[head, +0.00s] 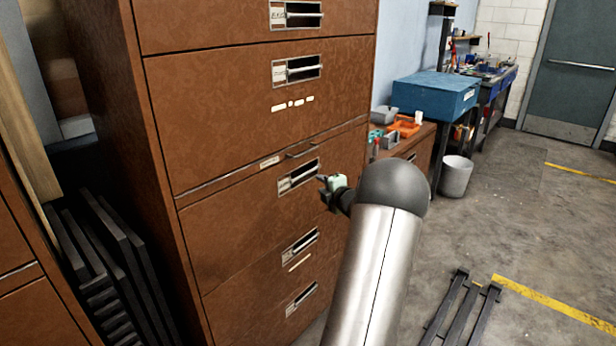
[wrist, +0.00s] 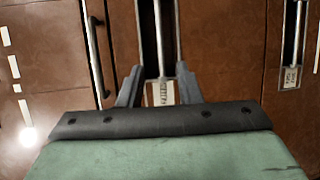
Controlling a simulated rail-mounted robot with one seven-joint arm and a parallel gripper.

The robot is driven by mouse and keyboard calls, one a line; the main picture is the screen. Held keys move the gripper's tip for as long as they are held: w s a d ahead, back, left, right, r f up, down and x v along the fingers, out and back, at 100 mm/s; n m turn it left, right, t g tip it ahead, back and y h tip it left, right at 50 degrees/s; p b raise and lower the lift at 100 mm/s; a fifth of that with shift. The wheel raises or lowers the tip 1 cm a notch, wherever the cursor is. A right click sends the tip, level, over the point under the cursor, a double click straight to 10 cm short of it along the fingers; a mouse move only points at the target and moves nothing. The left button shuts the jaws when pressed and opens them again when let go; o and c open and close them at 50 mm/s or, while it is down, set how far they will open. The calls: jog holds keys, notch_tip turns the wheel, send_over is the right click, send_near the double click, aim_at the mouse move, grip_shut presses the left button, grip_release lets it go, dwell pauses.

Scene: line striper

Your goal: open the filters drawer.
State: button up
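A tall brown cabinet (head: 240,100) has several drawers, each with a recessed metal pull and a small label; all look shut. The labels are too small to read, so I cannot tell which drawer is filters. My gripper (head: 322,181) is at the right end of the drawer pull (head: 298,176) just below the thin slide-out board. In the wrist view my gripper (wrist: 158,72) is open, with one finger on each side of the metal bar of this pull (wrist: 160,35). The label (wrist: 163,92) shows between the fingers. I cannot tell whether the fingers touch the bar.
The slide-out board has a dark bar handle (head: 302,149), close to one side of my gripper. Dark metal frames (head: 462,310) lie on the floor at the lower right. A blue box (head: 432,92) and a grey bin (head: 456,176) stand behind. Floor right of the cabinet is mostly clear.

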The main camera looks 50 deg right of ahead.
jog(key=p, duration=0.1)
send_near(308, 177)
jog(key=w+r, duration=0.2)
jog(key=w, duration=0.3)
jog(key=shift+a, duration=0.4)
grip_shut()
